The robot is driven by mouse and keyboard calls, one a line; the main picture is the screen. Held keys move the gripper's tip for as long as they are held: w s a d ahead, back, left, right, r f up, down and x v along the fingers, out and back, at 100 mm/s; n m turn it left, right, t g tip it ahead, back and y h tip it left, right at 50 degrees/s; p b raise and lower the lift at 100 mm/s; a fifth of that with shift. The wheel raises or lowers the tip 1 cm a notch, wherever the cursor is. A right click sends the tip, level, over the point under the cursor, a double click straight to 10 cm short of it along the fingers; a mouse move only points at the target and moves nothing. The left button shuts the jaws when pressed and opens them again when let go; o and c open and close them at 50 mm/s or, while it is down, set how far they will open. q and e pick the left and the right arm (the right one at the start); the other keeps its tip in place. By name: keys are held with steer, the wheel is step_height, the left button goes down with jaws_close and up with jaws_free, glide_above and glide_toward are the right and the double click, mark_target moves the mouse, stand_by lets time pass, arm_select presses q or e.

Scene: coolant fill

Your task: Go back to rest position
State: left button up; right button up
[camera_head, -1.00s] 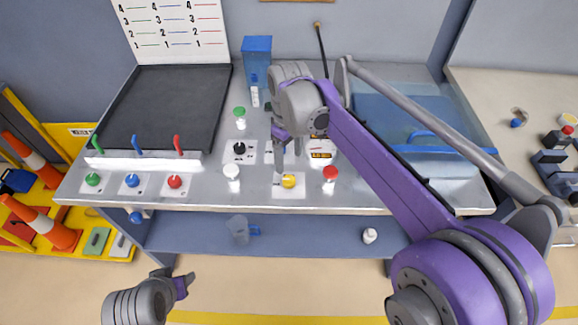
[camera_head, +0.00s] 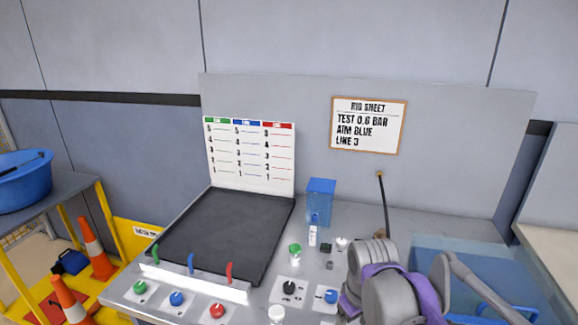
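My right arm enters at the bottom right of the head view, over the bench. Its grey and purple wrist hides most of my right gripper (camera_head: 350,304), which shows only as a purple sliver beside a blue knob (camera_head: 328,296); whether its fingers are open is hidden, and I cannot tell if it touches anything. My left gripper is out of the picture.
The grey bench (camera_head: 262,298) holds a black panel (camera_head: 225,232), coloured levers and knobs, a blue container (camera_head: 320,200) and a blue tray (camera_head: 500,262). A rig sheet (camera_head: 368,125) hangs on the wall. Orange cones (camera_head: 97,250) stand left.

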steer(key=s+d+f+m+t, duration=0.1)
steer(key=s+f, duration=0.3)
steer(key=s, duration=0.4)
steer(key=s+d+f+m+t, duration=0.2)
steer(key=s+f+m+t, duration=0.1)
steer(key=s, duration=0.5)
step_height(320, 180, down, 2)
steer(key=shift+d+m, duration=0.15)
steer(key=shift+m, duration=0.65)
